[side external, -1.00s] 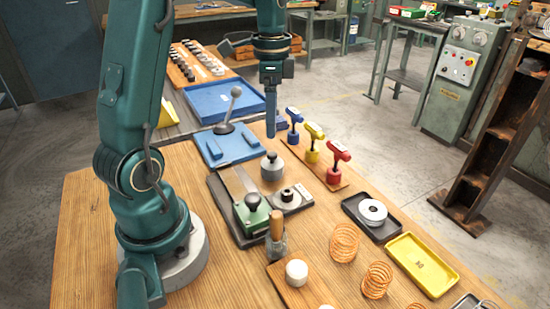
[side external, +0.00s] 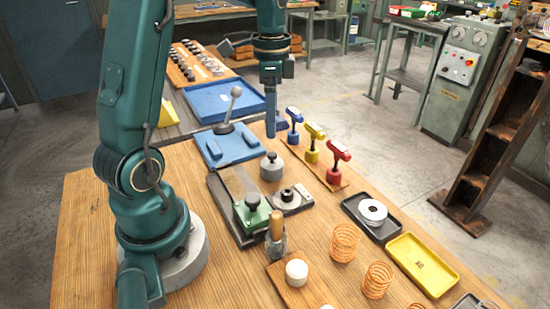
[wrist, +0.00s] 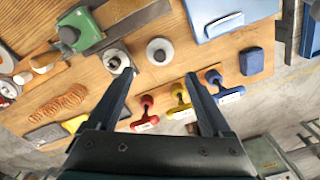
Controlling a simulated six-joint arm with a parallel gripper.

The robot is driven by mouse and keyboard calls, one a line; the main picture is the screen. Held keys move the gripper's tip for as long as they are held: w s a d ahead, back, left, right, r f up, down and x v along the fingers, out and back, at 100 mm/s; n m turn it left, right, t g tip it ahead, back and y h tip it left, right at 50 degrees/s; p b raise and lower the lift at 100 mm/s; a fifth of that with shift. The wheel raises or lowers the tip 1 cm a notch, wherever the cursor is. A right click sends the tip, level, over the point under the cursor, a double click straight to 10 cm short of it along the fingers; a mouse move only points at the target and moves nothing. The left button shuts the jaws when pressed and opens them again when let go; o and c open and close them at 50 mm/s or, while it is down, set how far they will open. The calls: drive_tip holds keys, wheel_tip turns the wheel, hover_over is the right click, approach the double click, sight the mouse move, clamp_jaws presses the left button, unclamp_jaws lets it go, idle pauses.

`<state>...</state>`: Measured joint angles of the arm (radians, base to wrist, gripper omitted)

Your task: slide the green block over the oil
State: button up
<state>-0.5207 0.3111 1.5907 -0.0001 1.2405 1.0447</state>
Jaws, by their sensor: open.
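The green block (side external: 251,215) with a black knob sits on a dark base plate (side external: 224,203) in the middle of the bench. It also shows at the upper left of the wrist view (wrist: 93,28). A flat metallic strip runs behind it along the plate. I cannot make out any oil. My gripper (side external: 271,134) is open and empty, pointing down above the bench behind a grey knobbed cylinder (side external: 271,167). In the wrist view my fingertips (wrist: 156,76) are wide apart, with this cylinder beyond them. The gripper is well clear of the green block.
Blue, yellow and red handled tools (side external: 313,141) stand right of the gripper. A round metal piece (side external: 290,196) sits beside the green block. A blue lever fixture (side external: 225,145) is behind.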

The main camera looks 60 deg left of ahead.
sight(253, 197)
drive_tip(key=shift+c, duration=1.2)
drive_tip(key=shift+s+f, duration=0.15)
drive_tip(key=shift+f, duration=0.1)
drive_tip(key=s+d+m, duration=0.1)
drive_tip(key=s+d, duration=0.2)
drive_tip(key=s+d+f+m, duration=0.1)
drive_tip(key=s+d, duration=0.2)
drive_tip(key=d, duration=0.1)
drive_tip(key=s+d, duration=0.3)
drive_tip(key=d, duration=0.1)
drive_tip(key=shift+s+d+f+m, duration=0.15)
drive_tip(key=shift+s+m, duration=0.25)
drive_tip(key=shift+d, duration=0.15)
drive_tip(key=shift+f, duration=2.4)
clamp_jaws()
drive_tip(key=shift+w, duration=0.1)
